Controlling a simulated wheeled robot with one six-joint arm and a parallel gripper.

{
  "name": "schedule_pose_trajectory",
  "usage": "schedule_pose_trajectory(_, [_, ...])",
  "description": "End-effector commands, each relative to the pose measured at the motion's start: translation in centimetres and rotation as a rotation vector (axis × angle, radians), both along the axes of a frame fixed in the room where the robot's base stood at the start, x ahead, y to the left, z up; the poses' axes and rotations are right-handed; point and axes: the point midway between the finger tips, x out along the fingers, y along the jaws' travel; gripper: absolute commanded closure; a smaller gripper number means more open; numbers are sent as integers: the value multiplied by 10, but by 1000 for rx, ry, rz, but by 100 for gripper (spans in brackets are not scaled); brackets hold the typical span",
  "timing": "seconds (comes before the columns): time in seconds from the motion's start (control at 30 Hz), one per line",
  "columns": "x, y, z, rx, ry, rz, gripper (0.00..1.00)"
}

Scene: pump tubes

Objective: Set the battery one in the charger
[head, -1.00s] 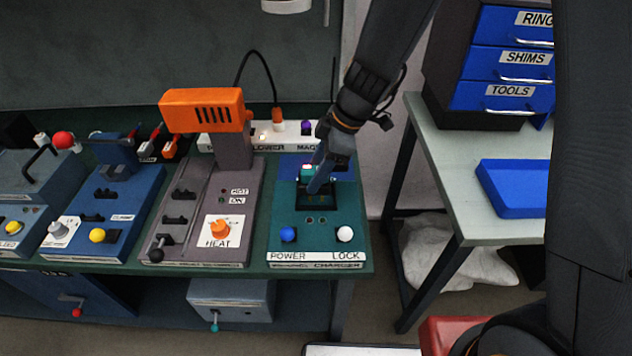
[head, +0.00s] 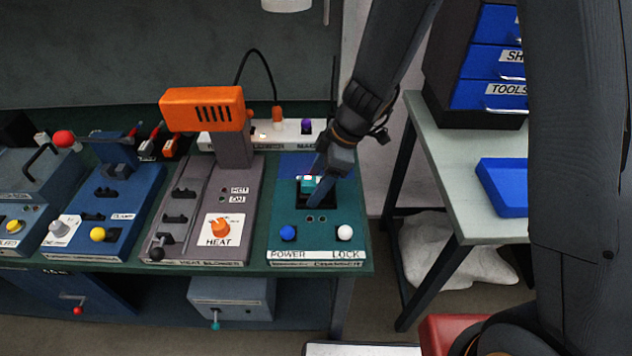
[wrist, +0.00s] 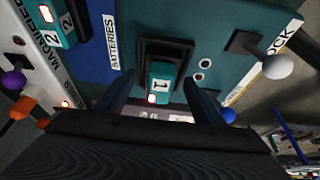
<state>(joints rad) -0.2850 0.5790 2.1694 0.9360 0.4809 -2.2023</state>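The teal battery one (wrist: 160,76), marked 1, sits in the dark bay of the teal charger (wrist: 215,35) in the wrist view. A small red-rimmed light shows at its near end. In the head view the battery (head: 307,184) shows low in the bay of the charger (head: 345,222), partly hidden by my gripper (head: 318,184). In the wrist view the fingers of my gripper (wrist: 159,84) stand apart, one on each side of the battery, with gaps to it. How deep the battery sits is hard to tell.
The charger has a blue POWER knob (head: 288,233) and a white LOCK knob (head: 345,233) at its front. The heat blower (head: 202,110) stands to its left. A battery marked 2 (wrist: 60,20) shows at the wrist view's upper left. A side table (head: 465,225) stands right.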

Motion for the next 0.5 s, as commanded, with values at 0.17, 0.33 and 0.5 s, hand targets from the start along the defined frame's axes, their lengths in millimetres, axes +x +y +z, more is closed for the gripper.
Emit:
schedule_pose_trajectory(0.17, [0, 0, 0, 0, 0, 0, 38])
schedule_pose_trajectory(0.33, [0, 0, 3, 0, 0, 0, 38])
schedule_pose_trajectory(0.5, [2, -6, 18, 1, -5, -1, 38])
